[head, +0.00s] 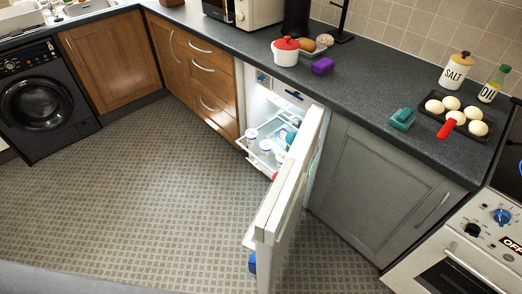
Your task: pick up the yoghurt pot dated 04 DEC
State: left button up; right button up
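A small under-counter fridge (254,97) stands open below the worktop. Its white door (290,185) is swung out toward me and hides the right part of the inside. Small round white pots or tubs (265,145) sit on a pulled-out shelf or tray (262,161), with another white and blue one (252,133) to the left. They are too small for me to read any date, so I cannot tell which one is dated 04 DEC. Neither of my grippers is in view.
The patterned floor (130,200) in front is clear. Wooden drawers (207,75) stand left of the fridge, a grey cupboard (375,185) right. The worktop holds a red-lidded white pot (286,55), a purple block (323,66), a teal object (402,119) and an egg tray (431,113).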

aim_at(266, 145)
jog(key=j+z, duration=0.15)
jog(key=j, duration=0.3)
jog(key=k+j+z, duration=0.15)
jog(key=j, duration=0.3)
jog(key=j+z, duration=0.4)
jog(key=j, duration=0.5)
jog(key=i+j+z, duration=0.2)
jog(key=j, duration=0.25)
jog(key=j+z, duration=0.25)
jog(key=j, duration=0.2)
jog(key=i+j+z, duration=0.25)
jog(key=j, duration=0.15)
jog(key=i+j+z, duration=0.25)
jog(key=j, duration=0.15)
jog(key=i+j+z, duration=0.15)
jog(key=i+j, duration=0.15)
jog(key=i+j+z, duration=0.15)
jog(key=i+j, duration=0.15)
jog(key=j, duration=0.2)
